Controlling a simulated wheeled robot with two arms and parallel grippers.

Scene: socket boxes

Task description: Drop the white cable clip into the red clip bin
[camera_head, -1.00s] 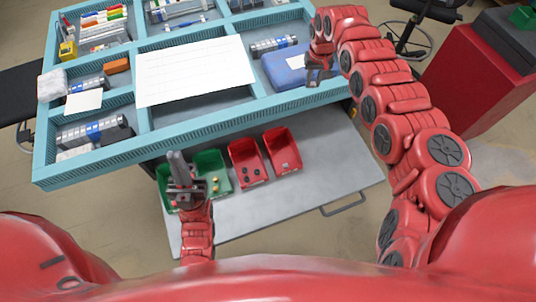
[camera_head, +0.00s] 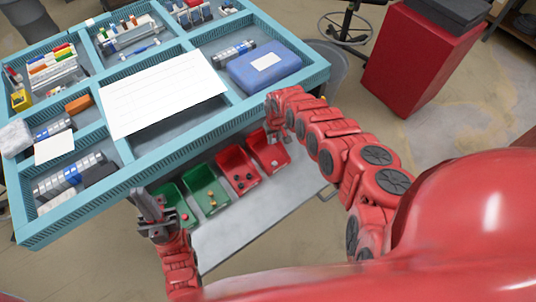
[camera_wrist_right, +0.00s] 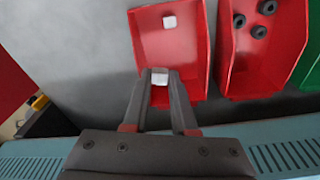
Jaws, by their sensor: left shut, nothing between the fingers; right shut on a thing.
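The white cable clip (camera_wrist_right: 160,78) is pinched between the fingertips of my right gripper (camera_wrist_right: 160,74). In the right wrist view it hangs over the near end of a red bin (camera_wrist_right: 186,48), whose floor bears another small white piece (camera_wrist_right: 169,22). In the head view this red bin (camera_head: 272,158) is the rightmost of the bins, and my right gripper (camera_head: 273,137) is over its far end. The held clip is too small to make out there. My left gripper (camera_head: 152,212) is shut and empty, beside the green bins at the left.
A second red bin (camera_head: 236,172) with several black pieces stands beside the first. Two green bins (camera_head: 205,190) are left of it. The blue divided tray (camera_head: 120,182) lies behind the bins, with a blue box (camera_head: 264,66) in it.

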